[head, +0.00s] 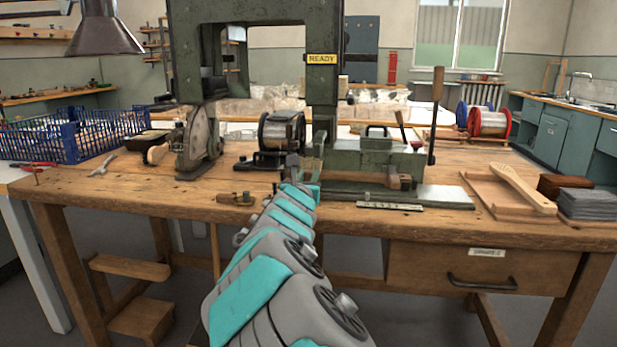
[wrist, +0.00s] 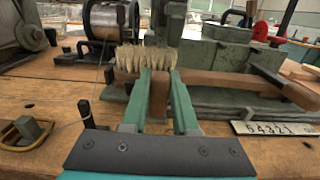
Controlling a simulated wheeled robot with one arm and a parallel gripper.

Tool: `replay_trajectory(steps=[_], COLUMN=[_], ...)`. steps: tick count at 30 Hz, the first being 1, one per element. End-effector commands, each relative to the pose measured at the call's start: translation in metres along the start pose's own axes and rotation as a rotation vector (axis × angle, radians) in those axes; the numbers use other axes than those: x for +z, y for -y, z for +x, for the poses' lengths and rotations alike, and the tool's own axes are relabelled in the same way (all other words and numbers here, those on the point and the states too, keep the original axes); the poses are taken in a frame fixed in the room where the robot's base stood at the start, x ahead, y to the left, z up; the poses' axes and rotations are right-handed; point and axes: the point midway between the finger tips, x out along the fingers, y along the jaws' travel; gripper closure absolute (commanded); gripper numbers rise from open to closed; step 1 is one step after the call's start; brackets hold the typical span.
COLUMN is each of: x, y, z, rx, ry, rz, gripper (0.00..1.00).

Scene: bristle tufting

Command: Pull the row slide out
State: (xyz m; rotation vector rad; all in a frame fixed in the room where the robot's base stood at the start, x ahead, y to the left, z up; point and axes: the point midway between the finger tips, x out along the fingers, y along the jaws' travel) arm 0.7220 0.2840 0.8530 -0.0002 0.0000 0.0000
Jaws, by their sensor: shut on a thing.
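My gripper (wrist: 165,78) reaches the front of the green tufting machine (wrist: 225,50). Its two green fingers are shut on a brown wooden grip (wrist: 181,103), which shows between them and looks like part of the row slide. Pale bristle tufts (wrist: 132,58) stand just beyond the fingertips. A long brown wooden bar (wrist: 230,80) runs from there to the right over the green slide bed (wrist: 215,102). In the head view my gripper (head: 303,178) is at the machine's front, and my arm and hand hide the grip.
A numbered metal plate (wrist: 275,127) lies right of my gripper, and a small wooden block (head: 236,199) lies left. A wire spool (head: 282,130) stands behind. A tray with a brush body (head: 522,188) is at the right. The bench (head: 350,222) is clear toward its front edge.

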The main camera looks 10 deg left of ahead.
Motion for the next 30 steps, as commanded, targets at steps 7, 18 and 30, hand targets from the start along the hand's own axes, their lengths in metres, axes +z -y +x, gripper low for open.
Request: replay_trajectory(steps=[7, 18, 30], x=[-0.0002, -0.0003, -0.0027], y=[-0.0001, -0.0001, 0.0082], z=[0.0000, 0.0000, 0.0009], rx=[0.000, 0.000, -0.003], ry=[0.000, -0.001, 0.001], rz=[0.000, 0.000, 0.003], gripper=[1.00, 1.00, 1.00])
